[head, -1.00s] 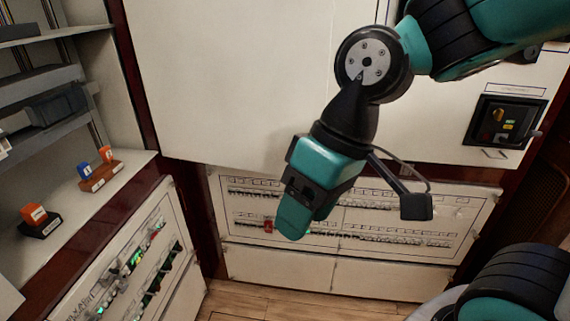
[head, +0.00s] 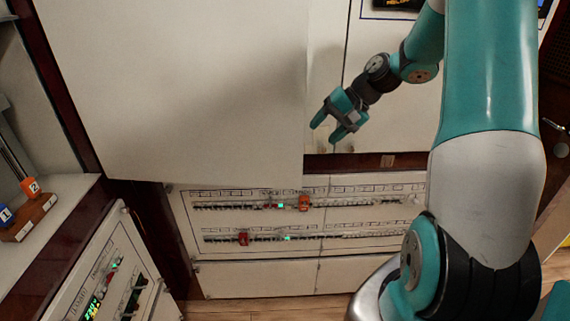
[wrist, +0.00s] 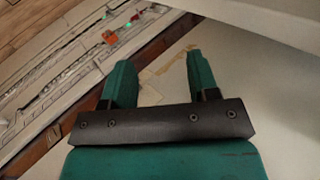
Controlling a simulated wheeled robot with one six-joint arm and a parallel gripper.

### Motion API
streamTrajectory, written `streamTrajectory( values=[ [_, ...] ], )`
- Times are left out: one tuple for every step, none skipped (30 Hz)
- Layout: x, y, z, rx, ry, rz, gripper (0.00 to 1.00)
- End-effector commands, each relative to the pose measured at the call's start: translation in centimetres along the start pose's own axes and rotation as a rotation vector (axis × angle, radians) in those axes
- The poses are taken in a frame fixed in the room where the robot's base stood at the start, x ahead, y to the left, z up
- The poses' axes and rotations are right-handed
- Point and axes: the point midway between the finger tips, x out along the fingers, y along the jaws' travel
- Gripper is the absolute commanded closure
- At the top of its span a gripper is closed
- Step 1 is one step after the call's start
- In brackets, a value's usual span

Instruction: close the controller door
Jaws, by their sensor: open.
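A large white door panel (head: 180,90) fills the left and middle of the head view; I take it to be the controller door. It appears to stand open, its free right edge in front of the cabinet face (head: 325,75). My gripper (head: 328,130) is just right of that edge, pointing down and left. It is open and empty. In the wrist view the two green fingers of my gripper (wrist: 160,62) are spread in front of a pale surface. A white panel (wrist: 265,20) crosses the upper right there. Contact with the door cannot be told.
Below is a breaker panel (head: 300,240) with an orange clip (head: 304,203) and a red clip (head: 243,239). A wooden block with numbered tags (head: 30,218) sits on the left shelf. A lower-left panel (head: 110,275) has lit displays. Wood floor shows at the bottom.

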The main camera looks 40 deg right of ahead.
Motion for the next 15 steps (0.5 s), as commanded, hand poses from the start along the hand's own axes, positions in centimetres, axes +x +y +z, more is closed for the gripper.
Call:
streamTrajectory(
  values=[
    [1.2,-0.1,0.1,0.000,-0.008,0.000,0.45],
    [1.9,-0.1,0.1,-0.001,-0.008,0.000,0.45],
    [2.8,-0.1,0.2,-0.001,-0.008,-0.001,0.45],
    [3.5,-0.1,0.2,-0.001,-0.009,0.001,0.45],
    [4.2,-0.2,0.2,-0.002,-0.009,0.001,0.45],
    [5.2,-0.2,0.2,-0.002,-0.009,0.000,0.45],
    [5.9,-0.2,0.2,-0.003,-0.010,0.001,0.45],
    [6.6,-0.2,0.2,-0.003,-0.009,0.002,0.45],
    [7.5,-0.2,0.2,-0.004,-0.010,0.001,0.45],
    [8.2,-0.2,0.2,-0.003,-0.010,0.001,0.45],
    [8.9,-0.2,0.2,-0.004,-0.009,0.001,0.45],
    [9.8,-0.2,0.3,-0.004,-0.009,0.002,0.45],
    [10.4,-0.2,0.2,-0.004,-0.008,0.002,0.45],
    [11.0,-0.2,0.2,-0.004,-0.009,0.002,0.45],
    [11.7,-0.2,0.2,-0.004,-0.008,0.002,0.45]
  ],
)
